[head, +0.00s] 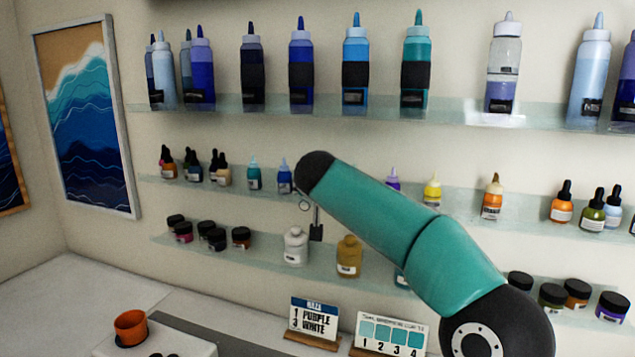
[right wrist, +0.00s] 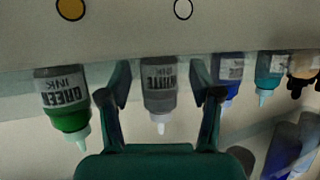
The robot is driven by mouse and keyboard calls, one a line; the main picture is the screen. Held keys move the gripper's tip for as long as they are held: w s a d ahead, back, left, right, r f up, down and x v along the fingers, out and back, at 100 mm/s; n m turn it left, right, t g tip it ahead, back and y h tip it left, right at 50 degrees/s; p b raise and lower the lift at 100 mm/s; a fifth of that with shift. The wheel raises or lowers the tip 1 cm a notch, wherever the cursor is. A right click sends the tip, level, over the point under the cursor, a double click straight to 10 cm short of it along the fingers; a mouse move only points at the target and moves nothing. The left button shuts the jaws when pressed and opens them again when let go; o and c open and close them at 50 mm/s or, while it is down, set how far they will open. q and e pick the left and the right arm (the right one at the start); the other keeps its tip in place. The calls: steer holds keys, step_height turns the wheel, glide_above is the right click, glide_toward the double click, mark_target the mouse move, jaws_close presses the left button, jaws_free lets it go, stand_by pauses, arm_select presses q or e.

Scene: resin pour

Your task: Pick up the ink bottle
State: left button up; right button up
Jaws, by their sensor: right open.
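In the right wrist view, which looks upside down, a bottle labelled WHITE INK (right wrist: 160,88) stands on the shelf, with a grey body and pale nozzle. My right gripper (right wrist: 162,82) is open, with one teal finger on each side of this bottle and visible gaps between. A green ink bottle (right wrist: 64,104) stands to the left, outside the fingers. A blue bottle (right wrist: 229,76) is close to the right finger. In the head view my teal right arm hides the white and green bottles and most of the gripper. My left gripper is not in view.
A teal bottle (head: 254,176) and a blue bottle (head: 285,177) stand on the same middle shelf. Large bottles line the glass shelf (head: 265,105) above. A white jar (head: 295,246) and an ochre jar (head: 349,257) stand below. An orange cup (head: 131,326) is at lower left.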

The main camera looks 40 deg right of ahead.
jaws_close()
steer(key=shift+s+a+r, duration=0.1)
stand_by(0.3)
